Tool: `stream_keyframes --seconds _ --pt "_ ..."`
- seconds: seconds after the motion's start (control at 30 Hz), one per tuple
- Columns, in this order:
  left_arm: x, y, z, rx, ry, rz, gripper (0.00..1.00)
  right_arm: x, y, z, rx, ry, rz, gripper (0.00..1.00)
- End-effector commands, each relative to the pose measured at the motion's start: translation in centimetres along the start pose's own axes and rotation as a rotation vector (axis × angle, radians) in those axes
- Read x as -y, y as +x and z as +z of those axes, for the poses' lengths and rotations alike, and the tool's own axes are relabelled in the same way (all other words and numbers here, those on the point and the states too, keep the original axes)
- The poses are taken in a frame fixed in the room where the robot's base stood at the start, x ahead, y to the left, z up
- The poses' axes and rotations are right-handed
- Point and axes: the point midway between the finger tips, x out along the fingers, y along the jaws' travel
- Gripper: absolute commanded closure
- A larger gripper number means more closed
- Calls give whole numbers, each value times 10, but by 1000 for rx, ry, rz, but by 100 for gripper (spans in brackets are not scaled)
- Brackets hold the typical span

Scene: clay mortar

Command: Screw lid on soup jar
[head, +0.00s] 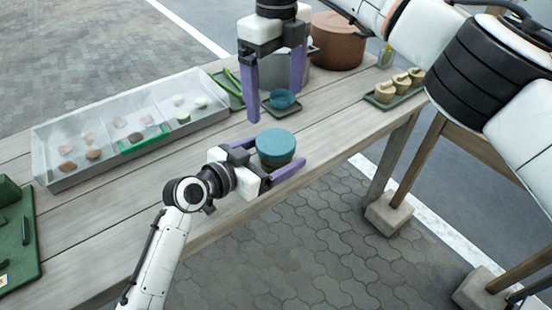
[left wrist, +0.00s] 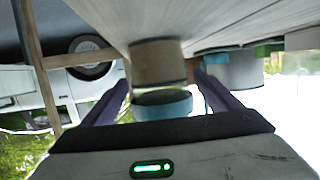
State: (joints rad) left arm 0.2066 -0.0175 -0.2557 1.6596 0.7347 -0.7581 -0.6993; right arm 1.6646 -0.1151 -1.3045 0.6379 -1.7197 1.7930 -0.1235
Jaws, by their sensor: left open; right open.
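The soup jar (head: 275,163) has a brown body and stands near the front edge of the wooden table. A teal lid (head: 275,143) sits on its top. In the left wrist view the jar (left wrist: 158,62) appears upside down, with the lid (left wrist: 162,104) against its mouth. I cannot tell whether the lid is threaded tight. My left gripper (head: 280,152) is open, with its purple fingers on either side of the jar. My right gripper (head: 275,105) is open and empty, fingers pointing down, above and behind the jar.
A clear divided case (head: 60,180) with food pieces is at left. A brown pot (head: 338,42) and a grey pot (head: 318,72) stand behind. A tray with small cups (head: 401,82) is at right.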

Motion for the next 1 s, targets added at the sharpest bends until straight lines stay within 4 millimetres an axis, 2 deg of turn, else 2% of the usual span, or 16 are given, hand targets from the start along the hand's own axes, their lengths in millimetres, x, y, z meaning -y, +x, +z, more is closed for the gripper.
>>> stream_keyframes --seconds 0.17,0.4,0.53,0.7,1.0 --pt "0 -25 1 2 3 -1 17 0 -2 0 0 0 0 11" --pt "0 -72 1 2 4 -1 17 0 -3 0 0 0 0 11" --pt "0 -90 0 1 3 -1 17 0 -3 0 0 0 0 11" --pt "0 -100 0 0 1 0 17 0 -3 0 0 0 0 11" --pt "0 -101 0 0 0 0 17 0 -4 0 0 0 0 11"
